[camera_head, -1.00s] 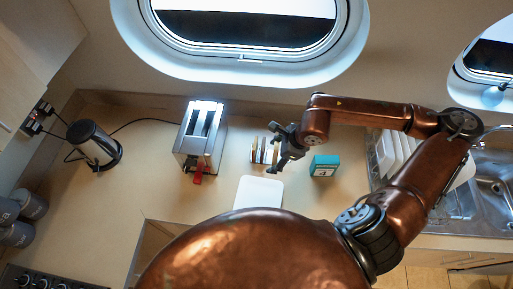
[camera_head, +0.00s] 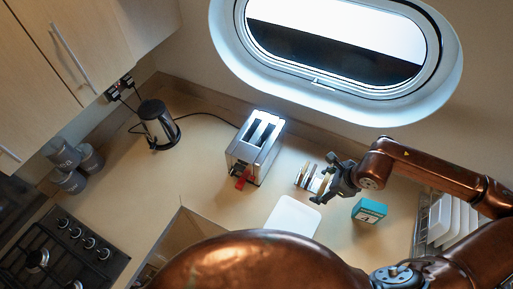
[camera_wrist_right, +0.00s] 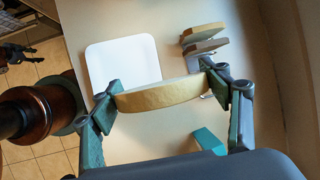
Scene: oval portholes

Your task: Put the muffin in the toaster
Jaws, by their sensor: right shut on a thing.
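The muffin (camera_wrist_right: 163,96) is a pale yellow slice held between the fingertips of my right gripper (camera_wrist_right: 160,95) in the right wrist view. In the head view the right gripper (camera_head: 326,186) is beside a small rack (camera_head: 303,178) with slices in it, right of the toaster. The toaster (camera_head: 255,150) is silver, with two long dark slots on top and a red lever (camera_head: 242,180) at its front. The slots look empty. A dark shape at the left edge of the wrist view looks like my left gripper (camera_wrist_right: 15,53); its jaws are unclear.
A white board (camera_head: 294,216) lies in front of the rack. A teal box (camera_head: 369,210) stands right of the gripper. A kettle (camera_head: 157,124) with a cord is left of the toaster. Dishes (camera_head: 452,219) stand far right.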

